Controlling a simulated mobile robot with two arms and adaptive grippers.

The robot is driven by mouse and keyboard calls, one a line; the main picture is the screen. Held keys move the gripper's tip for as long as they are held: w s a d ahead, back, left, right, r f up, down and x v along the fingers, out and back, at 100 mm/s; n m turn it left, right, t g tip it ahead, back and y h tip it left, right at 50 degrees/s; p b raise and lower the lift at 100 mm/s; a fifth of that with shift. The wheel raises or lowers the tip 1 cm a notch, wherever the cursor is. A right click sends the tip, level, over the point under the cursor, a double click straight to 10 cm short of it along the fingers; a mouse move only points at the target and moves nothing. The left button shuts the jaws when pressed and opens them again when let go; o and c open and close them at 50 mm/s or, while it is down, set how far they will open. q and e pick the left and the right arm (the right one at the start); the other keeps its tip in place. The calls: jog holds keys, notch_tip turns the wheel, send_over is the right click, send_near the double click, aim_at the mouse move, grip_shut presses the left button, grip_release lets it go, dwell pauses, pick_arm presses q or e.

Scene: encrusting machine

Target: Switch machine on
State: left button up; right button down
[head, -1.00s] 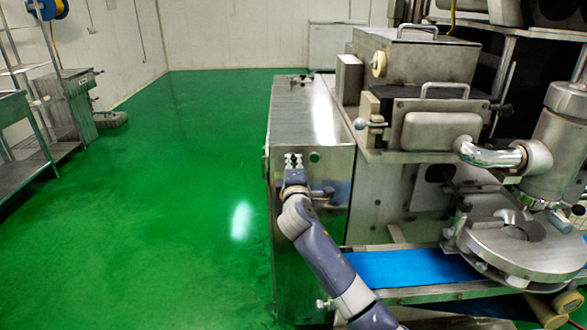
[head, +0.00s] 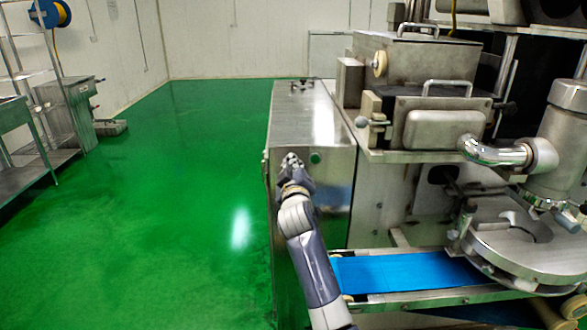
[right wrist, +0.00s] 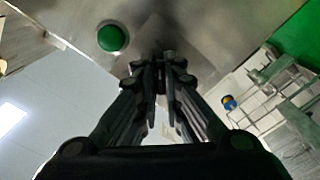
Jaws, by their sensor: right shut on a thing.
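The encrusting machine (head: 400,190) stands at the right of the head view, with a steel cabinet (head: 335,195) at its left end. A round green button (head: 315,157) is on the cabinet's front face near the top. It shows large in the right wrist view (right wrist: 111,38). My right gripper (head: 291,163) is at the same face, just left of the button. In the right wrist view its fingertips (right wrist: 160,66) come together at the panel, shut on a small switch knob that they mostly hide. My left gripper is out of view.
A blue conveyor belt (head: 405,273) runs low in front of the machine, right of my right arm. A round steel plate (head: 530,240) sits at the far right. Steel shelving (head: 35,150) stands at the left. The green floor (head: 180,200) between is clear.

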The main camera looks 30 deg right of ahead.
jog(key=shift+f+m, duration=0.15)
jog(key=shift+m, duration=0.35)
jog(key=c, duration=1.7)
grip_release()
jog(key=v, duration=1.2)
jog(key=shift+s, duration=0.1)
